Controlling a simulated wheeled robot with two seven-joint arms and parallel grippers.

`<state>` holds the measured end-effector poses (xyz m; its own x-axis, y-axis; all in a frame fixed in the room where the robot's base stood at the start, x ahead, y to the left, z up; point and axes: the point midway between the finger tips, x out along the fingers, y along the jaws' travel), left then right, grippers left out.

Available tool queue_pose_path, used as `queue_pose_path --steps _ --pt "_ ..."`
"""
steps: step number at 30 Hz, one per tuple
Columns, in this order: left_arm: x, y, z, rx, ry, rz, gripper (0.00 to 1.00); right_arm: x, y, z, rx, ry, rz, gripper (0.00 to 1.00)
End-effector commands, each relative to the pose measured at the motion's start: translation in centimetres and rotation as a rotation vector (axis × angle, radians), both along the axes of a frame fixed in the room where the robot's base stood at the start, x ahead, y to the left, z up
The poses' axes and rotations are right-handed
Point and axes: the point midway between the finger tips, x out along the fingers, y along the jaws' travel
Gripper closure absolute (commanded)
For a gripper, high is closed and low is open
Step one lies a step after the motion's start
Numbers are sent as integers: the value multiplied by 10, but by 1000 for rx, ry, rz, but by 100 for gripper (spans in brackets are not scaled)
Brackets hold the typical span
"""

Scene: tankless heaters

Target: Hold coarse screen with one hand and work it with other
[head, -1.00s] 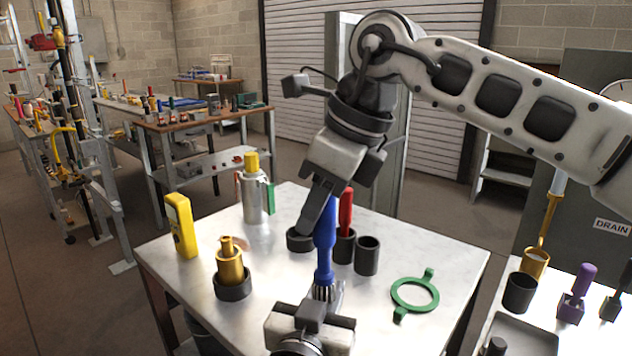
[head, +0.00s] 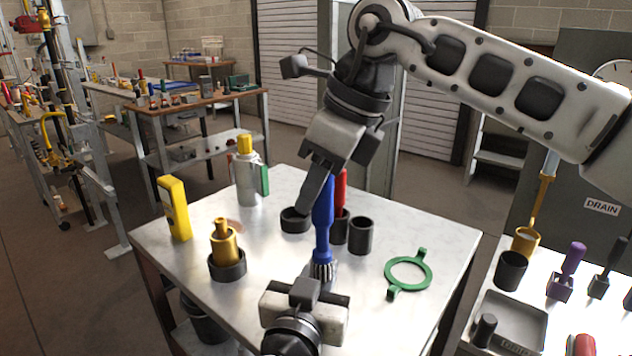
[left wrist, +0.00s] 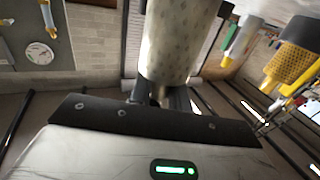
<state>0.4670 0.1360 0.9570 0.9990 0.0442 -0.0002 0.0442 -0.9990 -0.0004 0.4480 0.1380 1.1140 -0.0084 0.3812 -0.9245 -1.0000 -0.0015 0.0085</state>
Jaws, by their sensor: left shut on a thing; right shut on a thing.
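My right gripper (head: 316,200) is shut on the upright blue handle of a brush (head: 323,235), with its dark bristles pointing down. My left gripper (head: 305,288) is just below the bristles, low in the head view. In the left wrist view, a pale metal cylinder with small marks, which looks like the coarse screen (left wrist: 178,40), stands just beyond my left gripper's body; my left gripper is shut on it. In the head view the screen is mostly hidden behind my left gripper and the bristles. I cannot tell whether the bristles touch it.
The metal table holds a yellow meter (head: 174,208), a gold strainer (head: 224,243) in a black ring, a silver canister (head: 248,182), black cups (head: 361,236) and a green ring (head: 409,274). A side bench at right holds a grey tray (head: 508,322). The table's front right is clear.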

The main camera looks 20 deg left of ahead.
Motion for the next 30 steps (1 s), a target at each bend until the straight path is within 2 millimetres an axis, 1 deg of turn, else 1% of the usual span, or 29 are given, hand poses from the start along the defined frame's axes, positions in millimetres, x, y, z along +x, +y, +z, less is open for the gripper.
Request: queue_pose_path --steps 1,9,12,19,22,24,27,30 --pt "0 -1 0 0 0 -2 100 8 -2 3 1 -9 -6 100" --pt "-1 -1 0 0 0 -2 100 29 -10 1 0 -8 -4 100" --pt "0 -1 0 0 0 -2 100 17 -6 1 -1 -10 1 100" --pt "0 -1 0 0 0 -2 100 -2 1 1 -1 -9 1 100" --pt "0 -1 0 0 0 -2 100 -11 4 -2 -1 -9 1 100" --pt "0 -1 0 0 0 -2 100 -1 1 -1 1 -8 -7 100" --pt "0 -1 0 0 0 -2 100 8 -2 3 0 -9 -6 100" --pt "-1 -1 0 0 0 -2 100 16 -5 2 0 -8 -7 100"
